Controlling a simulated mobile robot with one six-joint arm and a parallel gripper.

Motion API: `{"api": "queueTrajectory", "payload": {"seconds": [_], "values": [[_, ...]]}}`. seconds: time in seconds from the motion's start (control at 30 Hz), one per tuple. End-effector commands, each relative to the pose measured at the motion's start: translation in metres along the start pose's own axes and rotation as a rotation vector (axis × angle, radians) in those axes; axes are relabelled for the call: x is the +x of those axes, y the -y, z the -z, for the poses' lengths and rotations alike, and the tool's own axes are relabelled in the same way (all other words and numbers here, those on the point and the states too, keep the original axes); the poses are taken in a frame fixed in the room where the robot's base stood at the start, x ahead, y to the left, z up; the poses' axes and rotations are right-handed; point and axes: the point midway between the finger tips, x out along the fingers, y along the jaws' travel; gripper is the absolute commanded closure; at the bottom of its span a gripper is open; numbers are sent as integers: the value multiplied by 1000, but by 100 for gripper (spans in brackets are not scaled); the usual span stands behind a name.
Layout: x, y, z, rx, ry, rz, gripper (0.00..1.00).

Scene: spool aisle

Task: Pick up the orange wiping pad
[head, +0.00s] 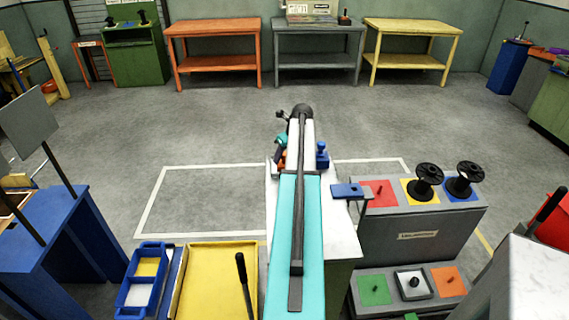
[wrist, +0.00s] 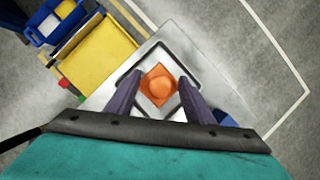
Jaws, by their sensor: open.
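The orange wiping pad (wrist: 150,74) shows in the wrist view as an orange square with a round knob on top. It lies flat inside a dark square outline on a pale worktop (wrist: 205,60). My gripper (wrist: 158,82) is open, with one dark finger on each side of the pad. I see no clear contact, and the gap in height cannot be told. In the head view my arm covers most of the spot; a bit of orange shows beside it, but I cannot tell what it is.
A blue object (head: 322,155) stands on the worktop right of my arm. A yellow cart tray (head: 222,272) and a blue caddy (head: 145,282) are at left. A grey spool stand (head: 408,235) with black spools is at right. Open floor lies beyond.

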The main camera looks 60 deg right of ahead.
Motion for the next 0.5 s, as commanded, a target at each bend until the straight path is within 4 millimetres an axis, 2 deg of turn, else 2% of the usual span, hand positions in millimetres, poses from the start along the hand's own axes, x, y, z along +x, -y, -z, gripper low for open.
{"api": "queueTrajectory", "payload": {"seconds": [0.33, 0.5], "values": [[0, 0, 0, 0, 0, 0, 54], [0, 0, 0, 0, 0, 0, 83]]}}
